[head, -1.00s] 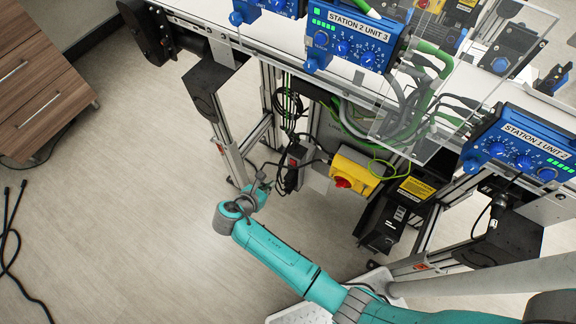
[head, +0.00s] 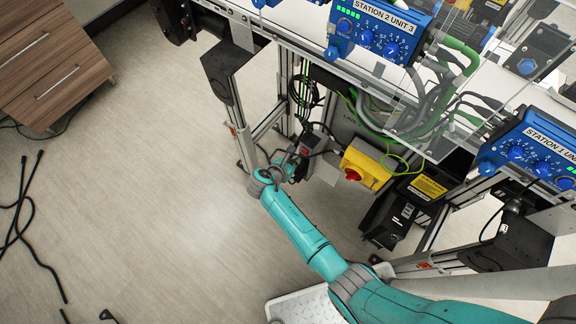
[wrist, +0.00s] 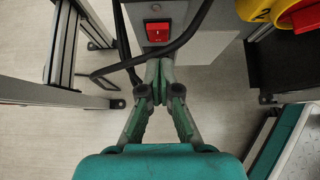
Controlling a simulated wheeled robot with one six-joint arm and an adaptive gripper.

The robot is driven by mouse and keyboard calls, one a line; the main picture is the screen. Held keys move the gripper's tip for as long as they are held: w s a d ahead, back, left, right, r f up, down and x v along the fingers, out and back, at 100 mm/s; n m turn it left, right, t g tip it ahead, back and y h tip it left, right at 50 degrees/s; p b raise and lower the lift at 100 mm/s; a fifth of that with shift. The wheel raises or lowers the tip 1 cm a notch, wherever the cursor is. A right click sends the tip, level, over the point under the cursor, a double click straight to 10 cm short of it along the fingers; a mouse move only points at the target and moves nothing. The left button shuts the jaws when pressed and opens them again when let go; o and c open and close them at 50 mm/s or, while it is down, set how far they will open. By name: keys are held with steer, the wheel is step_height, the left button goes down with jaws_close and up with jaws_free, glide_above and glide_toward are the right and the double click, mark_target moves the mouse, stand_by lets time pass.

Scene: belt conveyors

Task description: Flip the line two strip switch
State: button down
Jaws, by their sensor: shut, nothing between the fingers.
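A red rocker switch (wrist: 158,31) sits on the end of a grey strip (wrist: 178,12) in the wrist view, just beyond my fingertips. In the head view the strip (head: 314,139) hangs under the conveyor, left of the yellow box. My gripper (wrist: 158,68) is shut and empty, its fingertips just below the switch in the picture. A black cable (wrist: 178,46) crosses between the switch and the fingertips in the picture; I cannot tell whether they touch. In the head view my gripper (head: 291,161) is small and partly lost against the strip and cables.
A yellow box with a red knob (head: 353,174) is right of the strip; the knob also shows in the wrist view (wrist: 306,17). A metal conveyor leg (head: 244,142) stands to the left. Cables (head: 303,98) hang above. Open floor (head: 180,200) lies left of my arm.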

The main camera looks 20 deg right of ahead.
mark_target(304, 151)
steer(key=shift+w+d+r, duration=0.25)
steer(key=shift+w+d, duration=0.6)
steer(key=shift+d, duration=0.3)
steer(key=shift+w+d+r, duration=0.15)
steer(key=shift+w+d, duration=0.1)
steer(key=shift+d, duration=0.1)
steer(key=shift+r, duration=0.1)
steer(key=shift+r, duration=0.7)
steer(key=shift+a, duration=0.1)
